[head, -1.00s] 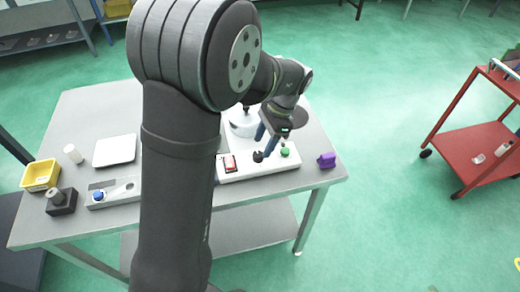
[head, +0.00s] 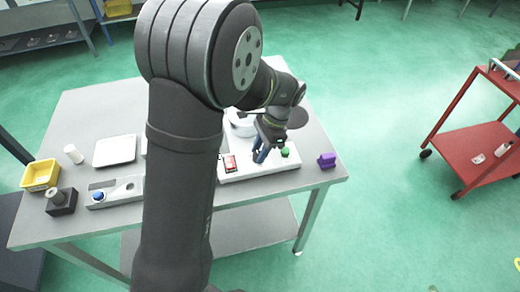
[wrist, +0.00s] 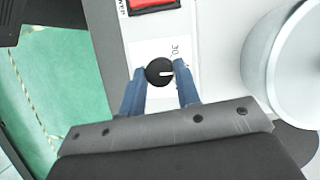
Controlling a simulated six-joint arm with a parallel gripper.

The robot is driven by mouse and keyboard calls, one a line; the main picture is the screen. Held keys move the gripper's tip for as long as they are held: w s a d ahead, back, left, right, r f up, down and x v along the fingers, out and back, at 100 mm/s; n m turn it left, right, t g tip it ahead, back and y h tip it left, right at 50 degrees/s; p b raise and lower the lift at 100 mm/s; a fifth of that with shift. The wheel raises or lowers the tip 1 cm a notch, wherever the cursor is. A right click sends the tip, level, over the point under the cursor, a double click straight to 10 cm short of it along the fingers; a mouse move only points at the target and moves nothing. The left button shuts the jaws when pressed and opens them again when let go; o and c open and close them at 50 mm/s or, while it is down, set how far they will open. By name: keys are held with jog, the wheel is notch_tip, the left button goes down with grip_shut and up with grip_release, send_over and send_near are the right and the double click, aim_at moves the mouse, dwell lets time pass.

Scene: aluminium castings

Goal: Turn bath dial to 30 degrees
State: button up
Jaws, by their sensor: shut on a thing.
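The bath dial (wrist: 155,65) is a round black knob with a white pointer line, on a pale panel. In the wrist view the line points right, with printed figures, partly readable as 30, above and to the right of it. My gripper (wrist: 161,76) has its blue fingers on both sides of the dial, shut on it. In the head view my gripper (head: 261,156) is down at the white bath unit (head: 262,170), and its fingers hide most of the dial.
A red switch (head: 230,163) and a green button (head: 285,152) flank the dial on the unit. A purple block (head: 327,160) stands to the right. A white pot (wrist: 290,60) stands close by.

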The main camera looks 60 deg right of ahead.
jog(key=n+g, duration=0.1)
jog(key=n, duration=0.3)
jog(key=shift+w+n+g+y, duration=0.2)
jog(key=shift+n+g+y, duration=0.1)
jog(key=shift+g, duration=0.1)
jog(key=n+g, duration=0.2)
jog(key=n, duration=0.3)
jog(key=shift+w, duration=0.1)
dwell(0.4)
jog(key=o, duration=1)
jog(key=shift+n, duration=0.3)
jog(key=shift+c, duration=0.2)
jog(key=v, duration=1.7)
jog(key=shift+w+a+r, duration=0.15)
jog(key=shift+w+r, duration=0.05)
jog(key=shift+r, duration=0.1)
